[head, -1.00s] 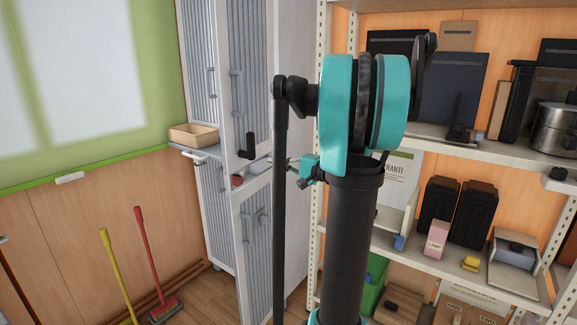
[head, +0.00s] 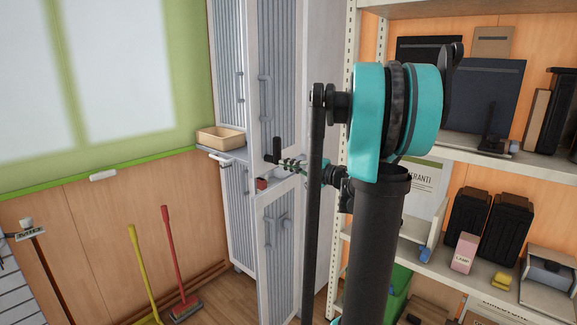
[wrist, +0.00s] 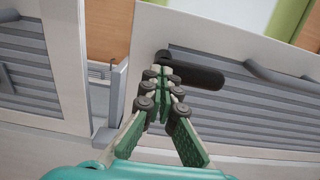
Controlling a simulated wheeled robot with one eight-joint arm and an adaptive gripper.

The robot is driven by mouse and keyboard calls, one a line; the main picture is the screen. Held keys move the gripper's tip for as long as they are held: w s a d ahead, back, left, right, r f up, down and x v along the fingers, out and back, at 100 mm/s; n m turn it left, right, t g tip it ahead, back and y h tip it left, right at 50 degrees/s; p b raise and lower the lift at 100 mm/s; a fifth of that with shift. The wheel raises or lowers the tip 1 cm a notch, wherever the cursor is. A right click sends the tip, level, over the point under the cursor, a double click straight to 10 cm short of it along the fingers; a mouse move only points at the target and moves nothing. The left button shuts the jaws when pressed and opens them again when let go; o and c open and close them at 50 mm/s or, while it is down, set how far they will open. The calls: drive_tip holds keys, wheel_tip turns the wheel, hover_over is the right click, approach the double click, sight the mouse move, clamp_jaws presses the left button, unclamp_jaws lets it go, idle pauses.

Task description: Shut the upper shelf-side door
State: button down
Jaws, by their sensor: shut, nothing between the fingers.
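The upper shelf-side door (head: 278,70) is the ribbed upper right door of the grey cabinet, beside the shelving rack. It appears ajar, its left edge standing forward of the upper left door (head: 228,60). It has a long grey handle (head: 265,105) and a black lever (head: 276,151) near its bottom. My gripper (head: 280,163) is shut and empty by the bottom of this door. In the wrist view, the closed fingertips (wrist: 162,76) overlap the near end of the black lever (wrist: 195,70); I cannot tell whether they touch. The door's ribbed face (wrist: 240,105) fills the right there.
The lower right door (head: 277,245) also looks ajar below. The loaded shelving rack (head: 352,60) stands right. A broom (head: 170,250) leans on the left wall.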

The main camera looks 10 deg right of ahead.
sight(261, 161)
drive_tip(key=w+a+m+t+h, duration=0.1)
drive_tip(key=w+a+h, duration=0.1)
drive_tip(key=a, duration=0.1)
drive_tip(key=w+a+m+t+h, duration=0.1)
drive_tip(key=w+a+m+h, duration=0.1)
drive_tip(key=a, duration=0.1)
drive_tip(key=w+a+m+t+h, duration=0.1)
drive_tip(key=w+a, duration=0.1)
drive_tip(key=shift+w+a+t+h, duration=0.1)
drive_tip(key=shift+a+t+h, duration=0.2)
drive_tip(key=shift+a+h, duration=0.1)
drive_tip(key=w+a+m+t+h, duration=0.1)
drive_tip(key=w+a+m+h, duration=0.25)
drive_tip(key=w, duration=0.25)
drive_tip(key=w+a+m+h, duration=0.2)
drive_tip(key=w+h, duration=0.3)
drive_tip(key=w+d+m+g+h, duration=0.1)
drive_tip(key=w+m+g+h, duration=0.1)
drive_tip(key=w, duration=0.4)
drive_tip(key=w+d+m+g+h, duration=0.1)
drive_tip(key=w+m+g+h, duration=0.1)
drive_tip(key=w+h, duration=0.3)
drive_tip(key=w+d+m+g+h, duration=0.1)
drive_tip(key=w+m+h, duration=0.3)
drive_tip(key=w, duration=0.4)
drive_tip(key=shift+w+d+m+g, duration=0.2)
drive_tip(key=shift+w+m+g, duration=0.15)
drive_tip(key=shift+g, duration=0.05)
drive_tip(key=shift+w+d, duration=0.3)
drive_tip(key=shift+w, duration=0.35)
